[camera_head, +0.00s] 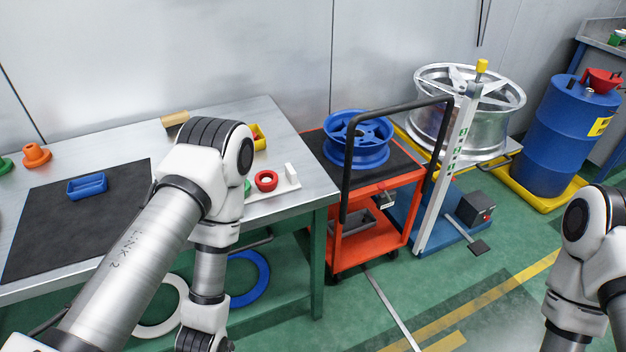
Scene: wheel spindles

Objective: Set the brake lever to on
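I cannot clearly make out a brake lever. A small grey fitting with a white label (387,199) sits on the side of the orange cart (372,240); whether it is the lever, and how it is set, is too small to tell. A dark pedal-like plate (479,247) lies low beside the wheel stand, near a dark box with a red spot (475,208). My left arm crosses the workbench and its lower end leaves the bottom of the view. My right arm is at the right edge. Neither gripper shows.
A metal workbench (275,140) fills the left, with a dark mat (75,230) and blue tray (87,185). The cart bears a blue wheel (358,140) and has a black handle (400,107). A silver wheel (432,110) and blue drum (562,140) stand behind. Green floor is open in front.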

